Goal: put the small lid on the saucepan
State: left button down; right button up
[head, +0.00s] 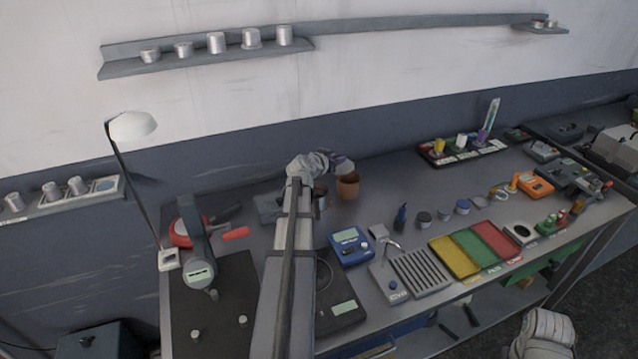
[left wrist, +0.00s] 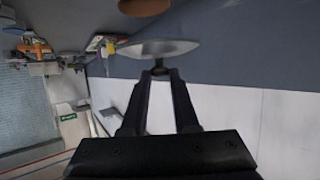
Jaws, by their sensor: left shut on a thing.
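My left gripper (head: 328,162) reaches over the back of the bench and is shut on the knob of the small lid (head: 342,165). In the left wrist view the fingers (left wrist: 159,74) close on the knob of the pale grey lid (left wrist: 155,47), which is held clear of the bench. A grey metal pot (head: 321,200), seemingly the saucepan, stands below the gripper, mostly hidden behind my left arm. A red handle (head: 235,234) sticks out left of my arm; I cannot tell what it belongs to. My right gripper is out of view.
A brown pot (head: 348,188) stands right beside the grey pot. A blue meter (head: 350,246) is nearer the front. A lamp (head: 132,126) and a red round thing (head: 183,232) are at left. Coloured trays (head: 476,252) lie at right. The back right-centre bench is fairly clear.

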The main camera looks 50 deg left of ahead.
pick_arm(q)
jog(key=s+a+r+n+y+p, duration=0.1)
jog(key=s+a+r+y, duration=0.1)
jog(key=s+a, duration=0.35)
jog(key=b, duration=1)
send_over(317, 205)
jog(key=w+a, duration=0.3)
jog(key=a, duration=0.2)
notch_tip(317, 205, down, 10)
jog(key=shift+s+d+f, duration=0.1)
jog(key=shift+s+f, duration=0.05)
jog(key=shift+f, duration=0.15)
jog(key=c, duration=0.7)
grip_release()
